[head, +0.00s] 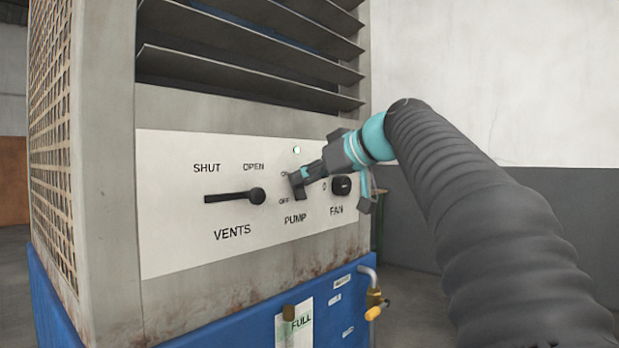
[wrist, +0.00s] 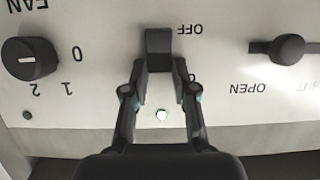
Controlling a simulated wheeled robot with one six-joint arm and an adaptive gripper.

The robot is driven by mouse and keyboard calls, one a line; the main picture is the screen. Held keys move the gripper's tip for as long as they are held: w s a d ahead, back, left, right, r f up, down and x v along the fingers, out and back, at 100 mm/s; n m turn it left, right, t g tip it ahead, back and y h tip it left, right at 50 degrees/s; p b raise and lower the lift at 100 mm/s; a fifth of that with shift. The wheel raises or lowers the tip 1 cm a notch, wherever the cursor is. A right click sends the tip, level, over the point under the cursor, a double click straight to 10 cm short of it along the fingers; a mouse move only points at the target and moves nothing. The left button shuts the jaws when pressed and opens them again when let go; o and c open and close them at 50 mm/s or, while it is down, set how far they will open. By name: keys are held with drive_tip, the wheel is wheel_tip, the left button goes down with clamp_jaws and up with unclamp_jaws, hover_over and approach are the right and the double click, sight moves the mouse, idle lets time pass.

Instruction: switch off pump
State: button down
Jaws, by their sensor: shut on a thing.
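The pump switch (wrist: 159,42) is a black rocker on the white panel (head: 175,160). My gripper (head: 299,180) reaches in from the right in the head view and hides most of the switch there. In the wrist view, which shows the panel upside down, my gripper (wrist: 160,68) has one finger on each side of the switch, shut on it. A small lamp (head: 297,150) above the switch glows pale green; it also shows in the wrist view (wrist: 161,114).
The fan knob (head: 341,185) is close beside my gripper on the right. The vents lever (head: 257,195) is to the left, its knob at the OPEN end. Louvres (head: 240,65) jut out above the panel. A yellow-handled tap (head: 374,302) sticks out below right.

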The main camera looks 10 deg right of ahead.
drive_tip(key=t+b, duration=0.1)
drive_tip(key=b, duration=0.1)
drive_tip(key=f+y+b, duration=0.1)
drive_tip(key=b, duration=0.2)
drive_tip(key=t+b, duration=0.1)
drive_tip(key=b, duration=0.2)
drive_tip(key=shift+s+d+f+t+y, duration=0.25)
drive_tip(key=shift+f+t+y, duration=0.05)
drive_tip(key=shift+f+y, duration=0.1)
drive_tip(key=shift+s+r+t+y, duration=0.1)
drive_tip(key=shift+r+t+y, duration=0.15)
drive_tip(key=shift+t+y, duration=0.3)
drive_tip(key=c, duration=0.9)
unclamp_jaws()
drive_tip(key=v, duration=1.2)
drive_tip(key=shift+f, duration=0.1)
